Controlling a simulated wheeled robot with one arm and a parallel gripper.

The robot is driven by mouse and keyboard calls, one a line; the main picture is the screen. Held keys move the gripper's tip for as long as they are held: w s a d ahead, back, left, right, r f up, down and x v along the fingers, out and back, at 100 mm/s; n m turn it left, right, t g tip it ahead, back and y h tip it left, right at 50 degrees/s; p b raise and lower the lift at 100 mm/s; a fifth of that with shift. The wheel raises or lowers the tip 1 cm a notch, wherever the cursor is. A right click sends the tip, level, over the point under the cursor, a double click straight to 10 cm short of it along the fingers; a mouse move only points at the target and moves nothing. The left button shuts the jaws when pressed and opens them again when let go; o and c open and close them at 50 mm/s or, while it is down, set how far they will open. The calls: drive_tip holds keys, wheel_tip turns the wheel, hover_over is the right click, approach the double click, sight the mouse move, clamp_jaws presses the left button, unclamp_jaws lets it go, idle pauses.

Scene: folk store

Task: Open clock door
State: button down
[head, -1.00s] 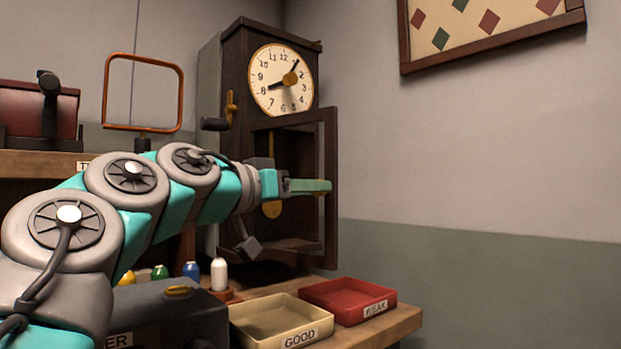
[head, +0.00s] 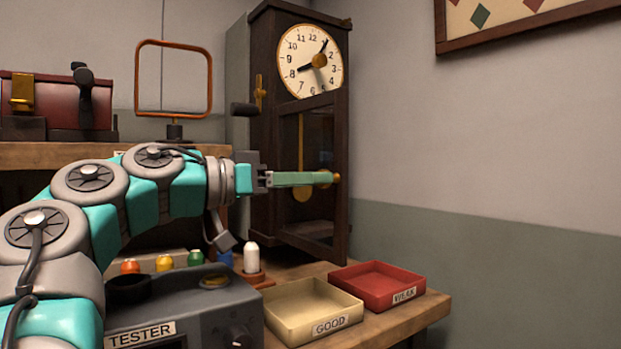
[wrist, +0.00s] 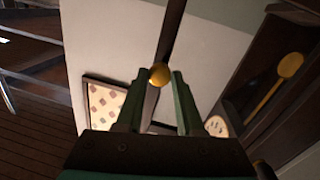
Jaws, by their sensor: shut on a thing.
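The tall dark wooden clock (head: 263,140) stands in the corner, with a round white face (head: 297,75) at the top. Its framed door (head: 343,215) stands open, its right edge swung out from the case. My gripper (head: 333,178) is shut on the round brass knob (head: 337,179) near the door's right edge. In the wrist view the knob (wrist: 159,74) sits between my fingertips, and the door shows nearly edge-on. The brass pendulum (head: 302,150) shows in the opening, partly hidden by my gripper; it also appears in the wrist view (wrist: 288,68).
Below are a cream tray (head: 285,328) marked GOOD, a red tray (head: 340,284) and a grey tester (head: 190,312). A white bottle (head: 251,259) stands near the door's foot. A crank handle (head: 244,109) juts from the case's left side. Right of the door is bare wall.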

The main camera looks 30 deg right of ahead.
drive_tip(key=shift+r, duration=0.15)
drive_tip(key=c, duration=0.5)
unclamp_jaws()
drive_tip(key=shift+a, duration=0.15)
drive_tip(key=shift+w+a, duration=0.2)
drive_tip(key=shift+a, duration=3.6)
